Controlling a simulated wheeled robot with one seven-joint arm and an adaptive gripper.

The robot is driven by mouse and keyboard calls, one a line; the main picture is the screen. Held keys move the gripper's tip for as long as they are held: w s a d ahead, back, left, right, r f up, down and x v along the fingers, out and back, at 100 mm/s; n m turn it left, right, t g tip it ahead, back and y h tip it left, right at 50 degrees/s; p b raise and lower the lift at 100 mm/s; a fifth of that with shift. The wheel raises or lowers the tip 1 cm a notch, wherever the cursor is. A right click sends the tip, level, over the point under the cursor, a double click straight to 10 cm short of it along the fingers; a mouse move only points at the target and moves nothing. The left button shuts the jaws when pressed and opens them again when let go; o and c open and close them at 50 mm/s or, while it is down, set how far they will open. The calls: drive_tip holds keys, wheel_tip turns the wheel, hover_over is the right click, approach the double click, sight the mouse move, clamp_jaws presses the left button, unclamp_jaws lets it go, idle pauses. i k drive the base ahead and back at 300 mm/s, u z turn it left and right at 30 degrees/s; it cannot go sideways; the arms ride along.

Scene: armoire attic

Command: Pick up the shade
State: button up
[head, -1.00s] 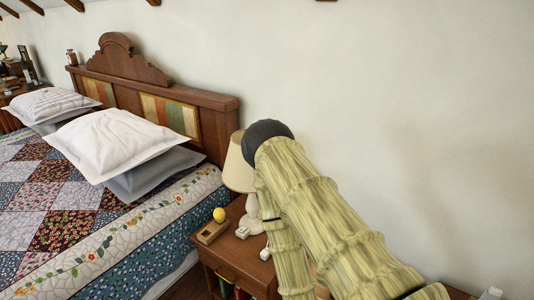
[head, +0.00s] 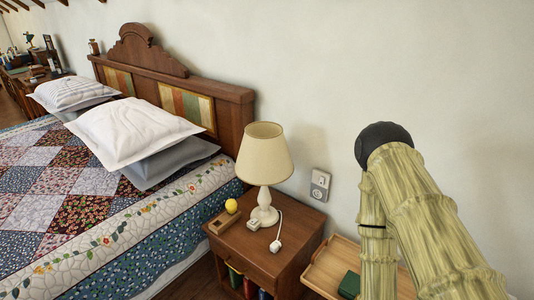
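The shade (head: 264,154) is a cream lampshade on a white table lamp with a turned base (head: 264,209). The lamp stands upright on the wooden nightstand (head: 245,250) beside the bed, in the middle of the head view. My arm, pale green and ridged, rises at the right of the picture, apart from the lamp. My gripper cannot be made out in this view. The shade is fully in view and nothing covers it.
A yellow ball (head: 231,206), a small wooden block (head: 222,222) and a white plug with cord (head: 275,246) are on the nightstand. A wall outlet (head: 319,185) is behind it. A wooden tray (head: 325,270) with a green item (head: 350,284) is right. The bed (head: 110,230) fills the left.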

sight(265, 159)
drive_tip(key=z, duration=0.7)
drive_tip(key=i, duration=0.4)
drive_tip(key=u, duration=1.1)
